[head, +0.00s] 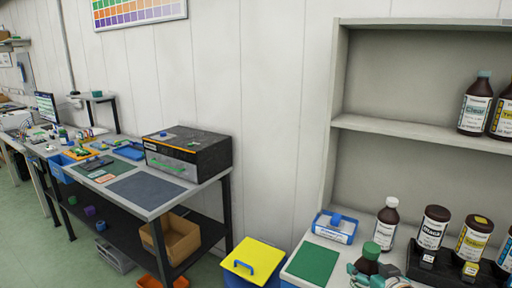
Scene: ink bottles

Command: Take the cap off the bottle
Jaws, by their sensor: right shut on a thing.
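A dark brown bottle (368,266) with a green cap (371,250) stands at the bottom edge of the head view, just right of a green mat. The cap is on the bottle's top. My right gripper (374,276) is at the bottle's body, below the cap, and is shut on it. The lower part of the bottle and much of the gripper are hidden or cut off by the frame edge. My left gripper is not in view.
A white-capped bottle (387,224) stands behind the gripper. A black rack (424,268) with dark bottles is to the right. A blue box (334,229) and the green mat (312,262) lie left. A shelf (400,124) holds more bottles. A yellow-lidded bin (252,258) stands further left.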

